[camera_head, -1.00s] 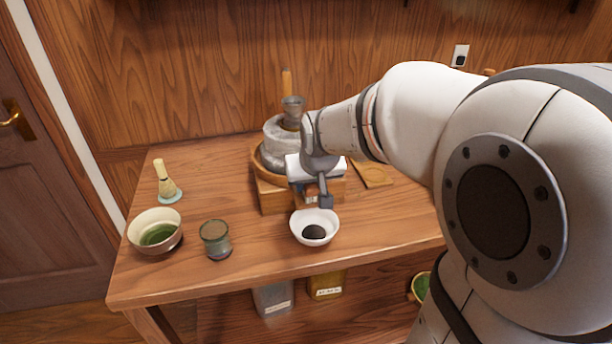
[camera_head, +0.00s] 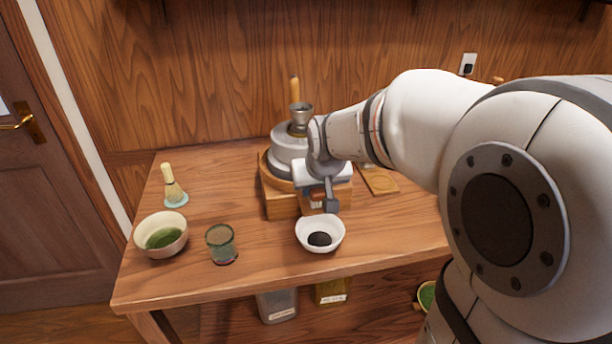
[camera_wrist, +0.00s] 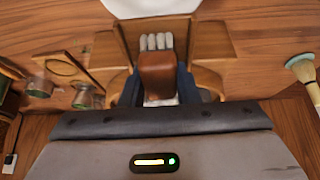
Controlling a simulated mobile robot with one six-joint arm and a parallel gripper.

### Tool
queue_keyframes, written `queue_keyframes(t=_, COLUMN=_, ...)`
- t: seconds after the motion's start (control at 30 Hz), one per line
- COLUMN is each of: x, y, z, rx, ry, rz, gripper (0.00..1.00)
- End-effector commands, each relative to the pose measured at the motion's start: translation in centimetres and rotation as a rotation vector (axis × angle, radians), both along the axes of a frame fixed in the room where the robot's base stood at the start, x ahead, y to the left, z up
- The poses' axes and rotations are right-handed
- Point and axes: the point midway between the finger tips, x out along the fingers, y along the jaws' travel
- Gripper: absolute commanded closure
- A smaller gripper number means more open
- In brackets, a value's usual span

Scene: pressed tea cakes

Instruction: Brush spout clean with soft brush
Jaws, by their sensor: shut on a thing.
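The stone mill (camera_head: 288,150) stands on its wooden base at the back middle of the table. My gripper (camera_head: 322,202) is low at the front of this base, above and behind the white bowl (camera_head: 331,246) with dark contents. In the wrist view my gripper is shut on the brown handle of the soft brush (camera_wrist: 158,72). Its pale bristles (camera_wrist: 156,42) point away from my gripper into the gap between two wooden blocks of the base (camera_wrist: 212,42). I cannot make out the spout itself or tell whether the bristles touch it.
A tea bowl (camera_head: 180,244) with green contents, a glass cup (camera_head: 222,240) and a whisk on its stand (camera_head: 173,188) are at the left. A small wooden board (camera_head: 380,182) lies right of the mill. Containers (camera_head: 278,308) stand on the shelf below.

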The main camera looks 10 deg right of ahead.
Motion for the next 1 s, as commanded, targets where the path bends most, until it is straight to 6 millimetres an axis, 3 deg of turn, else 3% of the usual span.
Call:
queue_keyframes(t=0.37, x=2.0, y=0.0, z=0.4, rx=0.000, ry=0.000, rz=0.000, gripper=0.90)
queue_keyframes(t=1.0, x=-1.0, y=0.0, z=-0.2, rx=0.000, ry=0.000, rz=0.000, gripper=0.90)
